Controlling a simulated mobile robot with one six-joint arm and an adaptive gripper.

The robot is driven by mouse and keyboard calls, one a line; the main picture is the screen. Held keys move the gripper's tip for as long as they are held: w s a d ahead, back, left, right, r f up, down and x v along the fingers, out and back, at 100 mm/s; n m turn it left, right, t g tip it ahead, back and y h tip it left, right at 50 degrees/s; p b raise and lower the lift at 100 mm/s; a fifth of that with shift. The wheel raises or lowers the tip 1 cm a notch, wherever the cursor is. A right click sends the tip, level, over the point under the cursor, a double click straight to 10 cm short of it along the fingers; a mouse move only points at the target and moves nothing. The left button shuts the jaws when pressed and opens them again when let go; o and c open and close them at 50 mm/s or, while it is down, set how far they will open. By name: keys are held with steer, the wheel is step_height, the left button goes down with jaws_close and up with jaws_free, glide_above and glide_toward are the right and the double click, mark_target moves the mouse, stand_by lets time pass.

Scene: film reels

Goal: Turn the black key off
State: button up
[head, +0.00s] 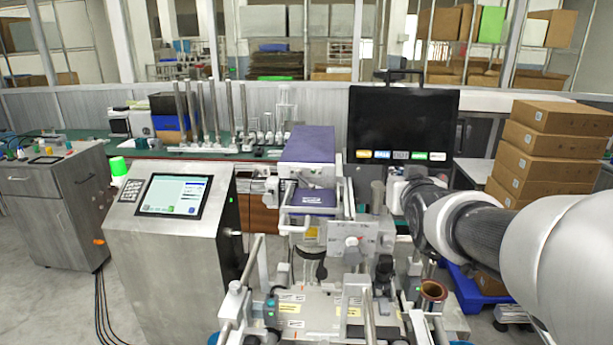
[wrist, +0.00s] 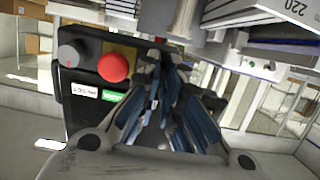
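In the wrist view, a dark control box at the left carries a round grey knob (wrist: 69,55) with a thin red mark. A round red button (wrist: 113,67) on a yellow plate sits to the knob's right. I cannot make out a distinct black key; the knob is the only turning control I see there. My gripper (wrist: 164,75) has two bluish fingers with a gap between them, appears empty, and lies right of the red button, apart from the knob. In the head view my arm reaches in from the right, and the fingers cannot be made out.
A steel cabinet with a lit touchscreen (head: 173,195) stands left of the machine. A black monitor (head: 402,122) stands behind my arm. Stacked cardboard boxes (head: 548,135) are at the right. A white label and a green label (wrist: 112,97) sit below the red button.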

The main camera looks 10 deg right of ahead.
steer(key=o, duration=0.4)
steer(key=shift+c, duration=0.2)
steer(key=shift+s, duration=0.1)
steer(key=v, duration=1.2)
steer(key=shift+a, duration=0.1)
steer(key=s+a+f+n+g+y, duration=0.1)
steer(key=s+a+f+g, duration=0.3)
steer(key=s+f, duration=0.5)
steer(key=s+a+f+n+g+y, duration=0.1)
steer(key=s+a+f+g, duration=0.4)
steer(key=s+f, duration=0.5)
steer(key=s+g, duration=0.1)
steer(key=s, duration=0.1)
steer(key=shift+s+y, duration=0.35)
steer(key=shift+y, duration=0.05)
